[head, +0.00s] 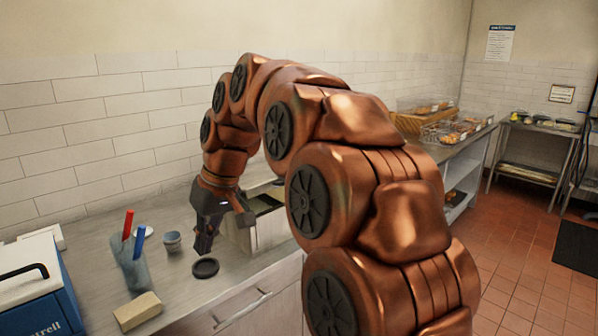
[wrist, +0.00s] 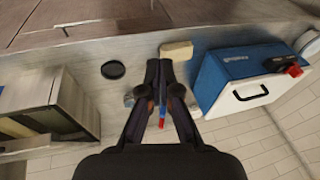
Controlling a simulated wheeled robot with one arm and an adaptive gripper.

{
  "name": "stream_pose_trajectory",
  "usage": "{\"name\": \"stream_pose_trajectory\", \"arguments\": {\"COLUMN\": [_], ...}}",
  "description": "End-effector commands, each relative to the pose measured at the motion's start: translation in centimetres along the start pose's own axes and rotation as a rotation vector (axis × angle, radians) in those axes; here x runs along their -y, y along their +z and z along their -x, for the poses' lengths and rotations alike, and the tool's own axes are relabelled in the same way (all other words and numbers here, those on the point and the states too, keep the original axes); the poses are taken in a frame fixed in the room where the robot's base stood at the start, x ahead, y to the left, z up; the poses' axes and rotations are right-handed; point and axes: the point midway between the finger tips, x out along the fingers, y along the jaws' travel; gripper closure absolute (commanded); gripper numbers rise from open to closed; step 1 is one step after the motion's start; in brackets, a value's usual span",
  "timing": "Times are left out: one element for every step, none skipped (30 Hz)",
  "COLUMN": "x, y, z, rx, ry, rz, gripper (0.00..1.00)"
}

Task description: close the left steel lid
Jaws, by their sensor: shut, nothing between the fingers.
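A steel box (head: 270,232) with an open, dark-looking top stands on the counter, partly hidden behind my arm. It also shows at the left of the wrist view (wrist: 75,108), with yellowish and dark areas in its top. I cannot clearly make out the left steel lid; a pale edge at the back of the box is mostly covered by my arm. My gripper (head: 203,246) is shut and empty, pointing down over the counter just left of the box.
A black round disc (head: 205,268) lies in front of my gripper. Left are a small cup (head: 173,241), a clear container (head: 134,268) with red and blue handles, a tan block (head: 138,311) and a blue-and-white cooler (head: 35,290). A tiled wall (head: 90,130) closes the back.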

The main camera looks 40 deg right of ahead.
Motion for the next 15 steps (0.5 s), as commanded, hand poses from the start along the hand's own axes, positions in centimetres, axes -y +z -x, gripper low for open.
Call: {"name": "stream_pose_trajectory", "arguments": {"x": [-1.3, -2.1, -3.0, -3.8, -4.6, -5.7, -6.5, -7.3, -8.5, -9.5, -10.4, -11.7, -12.7, -13.7, -15.1], "y": [-1.5, -2.3, -3.3, -4.1, -4.8, -5.6, -6.2, -6.8, -7.4, -7.9, -8.4, -8.9, -9.2, -9.5, -9.8], "z": [0.9, 1.4, 2.1, 2.8, 3.4, 4.1, 4.7, 5.3, 6.1, 6.7, 7.2, 8.2, 8.8, 9.2, 10.0], "rx": [-0.028, -0.045, -0.067, -0.088, -0.106, -0.125, -0.143, -0.159, -0.181, -0.199, -0.214, -0.240, -0.257, -0.270, -0.291], "ry": [-0.006, -0.008, -0.013, -0.013, -0.013, -0.014, -0.012, -0.012, -0.010, -0.006, -0.004, 0.004, 0.009, 0.013, 0.023], "rz": [-0.003, -0.003, 0.000, 0.001, 0.002, 0.003, 0.004, 0.006, 0.007, 0.009, 0.009, 0.010, 0.011, 0.012, 0.014], "gripper": [1.00, 1.00, 1.00, 1.00, 1.00, 1.00, 1.00, 1.00, 1.00, 1.00, 1.00, 1.00, 1.00, 1.00, 1.00]}}
